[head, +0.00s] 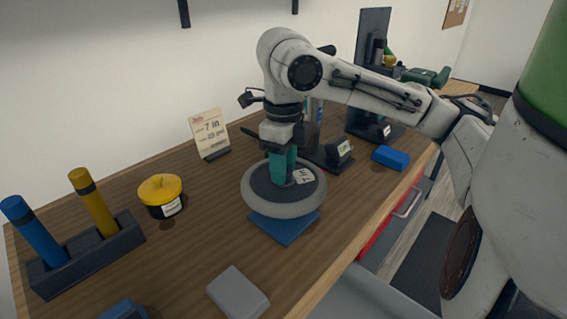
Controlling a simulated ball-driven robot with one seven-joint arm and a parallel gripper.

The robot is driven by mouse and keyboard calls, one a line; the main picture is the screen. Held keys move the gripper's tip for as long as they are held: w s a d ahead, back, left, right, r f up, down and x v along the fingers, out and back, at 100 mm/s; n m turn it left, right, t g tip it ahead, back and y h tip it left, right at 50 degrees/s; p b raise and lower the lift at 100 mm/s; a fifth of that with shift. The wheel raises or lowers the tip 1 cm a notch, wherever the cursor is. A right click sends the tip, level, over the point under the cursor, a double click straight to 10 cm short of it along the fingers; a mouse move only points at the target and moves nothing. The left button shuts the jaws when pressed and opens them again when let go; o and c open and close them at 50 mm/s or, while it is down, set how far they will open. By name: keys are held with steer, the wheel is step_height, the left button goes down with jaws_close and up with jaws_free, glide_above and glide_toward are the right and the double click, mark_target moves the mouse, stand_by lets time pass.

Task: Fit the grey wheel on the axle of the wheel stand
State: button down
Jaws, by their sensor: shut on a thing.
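The grey wheel (258,202) has a dark centre and a white label reading "7 in". It is tilted a little towards me and partly covers a blue pad (286,229) on the bench. My gripper (283,178), with teal fingers, points down and is shut on the wheel near its middle. I cannot tell whether the wheel touches the pad. A dark stand with a small label (341,151) is just behind the wheel, partly hidden by my arm. A taller black stand (371,28) is further back. I cannot tell which is the wheel stand, and no axle shows clearly.
A "7 in" card (209,132) stands at the back. A yellow-lidded pot (160,190) and a dark rack (88,262) holding blue and yellow grips are left. A grey block (238,293) is in front; a blue block (390,157) is right. The bench left of the wheel has free room.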

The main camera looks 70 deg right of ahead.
steer(key=shift+f+b, duration=1.35)
steer(key=shift+f, duration=0.35)
steer(key=c, duration=0.6)
jaws_free()
steer(key=shift+c, duration=0.2)
step_height(320, 180, up, 11)
steer(key=shift+f+p, duration=0.1)
steer(key=shift+p, duration=0.95)
